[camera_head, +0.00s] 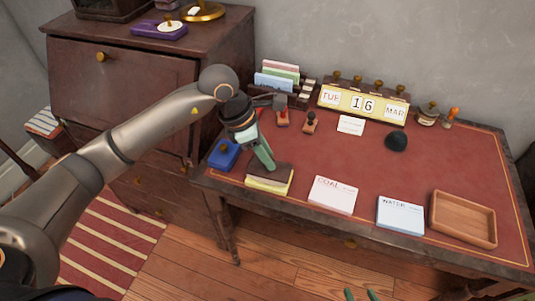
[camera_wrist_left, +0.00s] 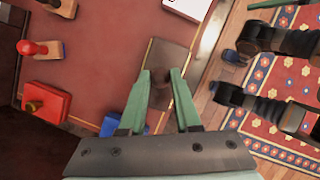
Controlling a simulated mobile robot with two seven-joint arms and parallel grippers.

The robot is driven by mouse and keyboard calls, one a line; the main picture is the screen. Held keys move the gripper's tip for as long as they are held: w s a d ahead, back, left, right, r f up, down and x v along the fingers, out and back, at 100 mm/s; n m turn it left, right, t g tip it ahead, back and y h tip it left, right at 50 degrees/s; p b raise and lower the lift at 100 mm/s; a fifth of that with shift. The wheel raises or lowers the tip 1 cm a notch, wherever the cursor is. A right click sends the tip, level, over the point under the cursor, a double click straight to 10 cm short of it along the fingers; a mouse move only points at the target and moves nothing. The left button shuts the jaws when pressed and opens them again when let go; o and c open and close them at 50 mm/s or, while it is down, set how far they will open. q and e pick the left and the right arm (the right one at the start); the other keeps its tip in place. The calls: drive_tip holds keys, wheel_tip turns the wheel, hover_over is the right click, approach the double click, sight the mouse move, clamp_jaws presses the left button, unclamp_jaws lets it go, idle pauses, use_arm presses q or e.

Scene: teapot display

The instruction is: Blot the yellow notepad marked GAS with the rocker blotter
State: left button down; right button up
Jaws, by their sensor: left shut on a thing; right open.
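The rocker blotter (camera_head: 283,171) is a dark brown block lying over the yellow notepad (camera_head: 268,187) at the desk's front left. It covers most of the pad's top, so the GAS marking is hidden. I cannot tell whether it presses on the pad. My left gripper (camera_head: 268,165) reaches down and is shut on the blotter's handle. In the left wrist view, the green fingers of my left gripper (camera_wrist_left: 160,76) stand either side of the handle, above the blotter's brown top (camera_wrist_left: 168,54). My right gripper (camera_head: 360,295) shows only its green fingertips, apart and empty, at the bottom edge.
A blue box (camera_head: 223,154) sits close left of the notepad. The COAL pad (camera_head: 332,195), WATER pad (camera_head: 401,215) and wooden tray (camera_head: 463,218) line the front edge. A calendar (camera_head: 363,103), stamps and a card holder (camera_head: 276,79) stand behind. The desk's middle is mostly clear.

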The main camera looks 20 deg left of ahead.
use_arm(q)
drive_tip(key=shift+a, duration=0.1)
drive_tip(key=shift+f+b, duration=0.1)
drive_tip(key=shift+b, duration=0.2)
drive_tip(key=shift+a+f+h+b, duration=0.1)
drive_tip(key=shift+a+h+b, duration=0.6)
drive_tip(key=shift+h+b, duration=0.55)
drive_tip(key=shift+d+r+y+p, duration=0.2)
drive_tip(key=shift+d+y+p, duration=0.25)
drive_tip(key=shift+y+p, duration=0.3)
drive_tip(key=shift+d+y+p, duration=0.25)
drive_tip(key=shift+y+p, duration=0.1)
drive_tip(key=shift+y, duration=0.05)
drive_tip(key=shift+d, duration=0.1)
drive_tip(key=shift+y, duration=0.3)
